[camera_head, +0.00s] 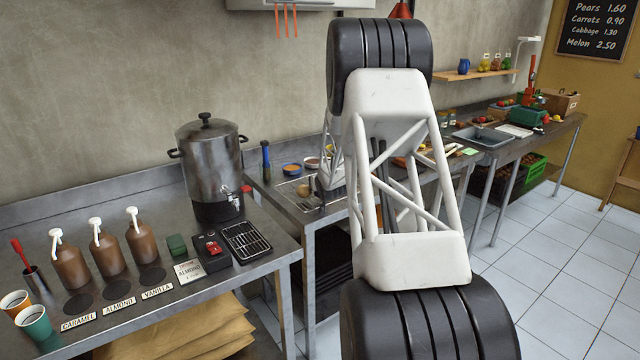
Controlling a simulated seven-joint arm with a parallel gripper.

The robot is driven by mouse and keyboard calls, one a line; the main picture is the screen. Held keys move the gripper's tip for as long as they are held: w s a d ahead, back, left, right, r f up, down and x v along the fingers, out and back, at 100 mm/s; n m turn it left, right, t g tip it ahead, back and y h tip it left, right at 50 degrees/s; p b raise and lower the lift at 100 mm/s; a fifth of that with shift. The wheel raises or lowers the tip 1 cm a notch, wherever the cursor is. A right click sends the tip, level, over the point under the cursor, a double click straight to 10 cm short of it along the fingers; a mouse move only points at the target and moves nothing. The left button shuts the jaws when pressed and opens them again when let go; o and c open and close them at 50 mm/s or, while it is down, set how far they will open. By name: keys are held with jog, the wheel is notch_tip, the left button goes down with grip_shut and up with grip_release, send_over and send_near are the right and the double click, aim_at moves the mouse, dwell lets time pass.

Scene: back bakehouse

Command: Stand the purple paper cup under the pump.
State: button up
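Three brown pump bottles with white pump heads stand in a row on the left steel counter. From left to right they are the caramel bottle (70,262), the almond bottle (106,249) and the vanilla bottle (141,240), by their labels in front. A dark round pad lies before each. A small card (188,270) reads almond. Two paper cups stand at the lower left, one orange (15,304) and one teal (35,324). I see no purple cup. My arm fills the centre; my gripper (329,190) is mostly hidden behind it, over the middle counter.
A large steel urn (212,165) stands behind a drip grate (247,242) and a black device with a red top (212,249). A cup with a red-handled tool (36,281) is near the left edge. Small bowls (292,169) sit on the middle counter.

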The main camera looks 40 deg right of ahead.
jog(key=shift+f, duration=0.2)
jog(key=shift+f, duration=0.15)
jog(key=o, duration=0.6)
jog(key=shift+o, duration=0.2)
jog(key=shift+v, duration=0.8)
jog(key=v, duration=1)
jog(key=shift+s, duration=0.2)
jog(key=shift+a, duration=0.15)
jog(key=shift+a+r, duration=0.1)
jog(key=shift+r, duration=0.15)
